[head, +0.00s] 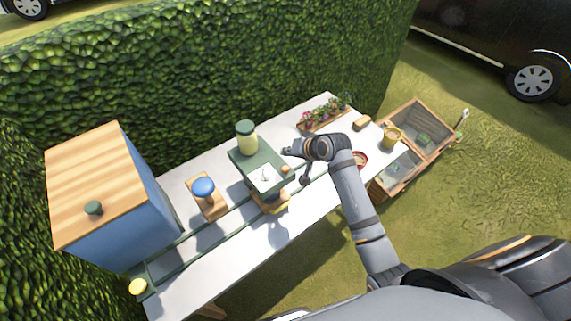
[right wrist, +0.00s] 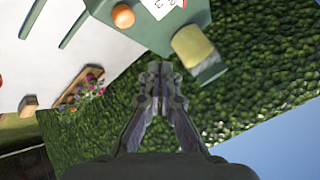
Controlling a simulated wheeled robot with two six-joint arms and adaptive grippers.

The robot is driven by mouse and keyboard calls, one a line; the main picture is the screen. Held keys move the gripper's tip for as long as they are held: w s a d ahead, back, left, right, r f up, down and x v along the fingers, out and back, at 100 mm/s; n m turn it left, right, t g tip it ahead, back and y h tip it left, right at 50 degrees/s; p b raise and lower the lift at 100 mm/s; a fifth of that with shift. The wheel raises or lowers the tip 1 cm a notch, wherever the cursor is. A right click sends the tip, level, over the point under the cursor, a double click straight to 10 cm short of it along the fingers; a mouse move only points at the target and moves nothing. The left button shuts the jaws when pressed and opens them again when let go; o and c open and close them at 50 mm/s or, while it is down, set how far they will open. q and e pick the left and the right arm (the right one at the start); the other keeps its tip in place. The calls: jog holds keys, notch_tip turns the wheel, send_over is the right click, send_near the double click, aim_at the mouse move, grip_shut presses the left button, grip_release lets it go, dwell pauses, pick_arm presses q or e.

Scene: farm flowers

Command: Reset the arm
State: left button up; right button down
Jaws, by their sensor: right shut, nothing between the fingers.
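My right arm (head: 357,205) reaches over the white table from the lower right in the head view. Its gripper (head: 288,151) is above the table, just right of the green machine (head: 262,172) with the jar on top. In the right wrist view the gripper (right wrist: 160,72) is shut and empty, its fingertips together. Behind the fingers there are the hedge and the machine's green edge. I cannot tell how far the fingertips are from the machine. My left gripper is not in view.
A tall hedge (head: 200,70) runs behind. A wooden frame box (head: 418,125) stands at right.

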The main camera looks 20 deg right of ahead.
dwell(0.7)
jog(key=s+d+f+n+g+h, duration=0.2)
jog(key=s, duration=0.7)
jog(key=s+d+f+n+g+h, duration=0.1)
jog(key=s+d, duration=0.2)
jog(key=s, duration=0.6)
jog(key=s+d+f+n+g+h, duration=0.2)
jog(key=s, duration=0.6)
notch_tip(320, 180, down, 31)
jog(key=s+d+b, duration=0.2)
jog(key=b, duration=0.5)
jog(key=s+f+g+b, duration=0.1)
jog(key=s+f+b, duration=0.2)
jog(key=s+f, duration=0.6)
jog(key=s+d+f+g+b, duration=0.1)
jog(key=s+f+b, duration=0.2)
jog(key=s+f, duration=0.7)
notch_tip(320, 180, down, 5)
jog(key=shift+d+r+m, duration=0.1)
jog(key=shift+d+m, duration=0.2)
jog(key=shift+m, duration=0.1)
